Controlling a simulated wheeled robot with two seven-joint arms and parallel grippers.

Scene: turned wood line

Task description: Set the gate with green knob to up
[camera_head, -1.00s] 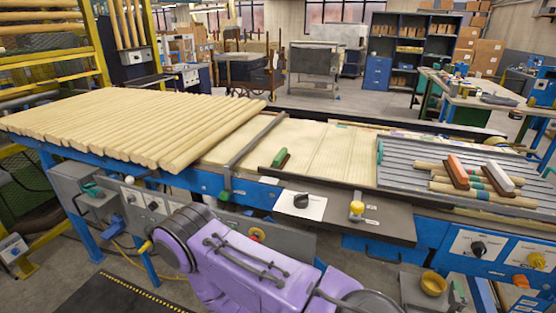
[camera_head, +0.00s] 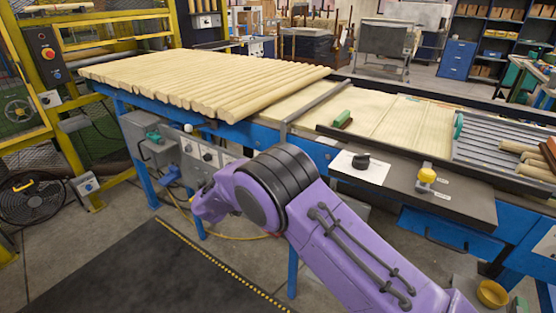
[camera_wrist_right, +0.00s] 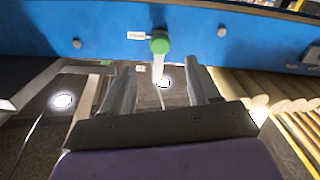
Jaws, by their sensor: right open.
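In the right wrist view, the green knob (camera_wrist_right: 160,43) sits in front of a blue rail, on a pale lever that reaches between my fingers. My right gripper (camera_wrist_right: 162,82) is open, with one finger on each side of the lever and a gap to it; I cannot tell whether either finger touches. In the head view, the gate's grey bar (camera_head: 315,103) crosses the table beside the wooden rods (camera_head: 215,82). Its knob end is hidden behind my purple right arm, and my right gripper is hidden too. My left gripper is not in view.
A yellow knob (camera_head: 427,175) and a black dial (camera_head: 361,161) sit on the table's front panel. A grey control box (camera_head: 150,140) hangs under the rods. A fan (camera_head: 32,197) stands on the floor at left.

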